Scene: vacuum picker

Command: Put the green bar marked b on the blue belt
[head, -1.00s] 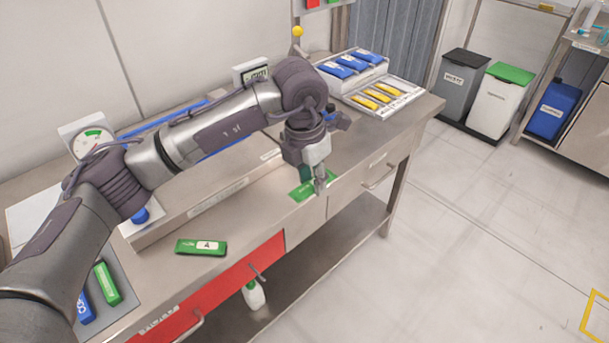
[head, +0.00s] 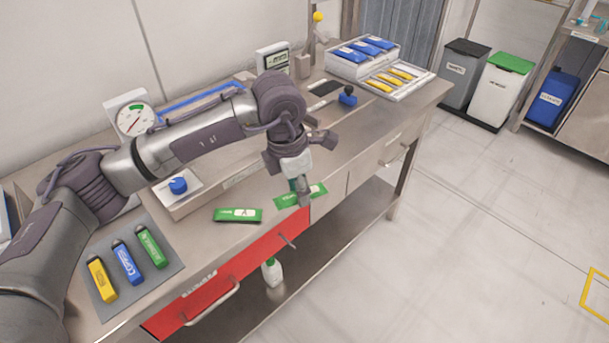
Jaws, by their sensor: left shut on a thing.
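My left gripper (head: 304,201) points down and is shut on a green bar (head: 287,201) at the bench's front edge. The gripper covers the middle of this bar, so I cannot read its mark; I cannot tell whether it is clear of the bench. Another green bar (head: 238,215), with a white label, lies flat to its left. The blue belt (head: 203,100) is a long strip at the back of the bench, partly hidden behind my left arm. My right gripper is not in view.
A grey mat (head: 104,296) at left holds yellow, blue and green sticks. A dial gauge (head: 131,119) and a blue knob (head: 178,186) stand near my arm. Trays (head: 412,88) of blue and yellow packs are at the back right. A red drawer (head: 225,285) is below.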

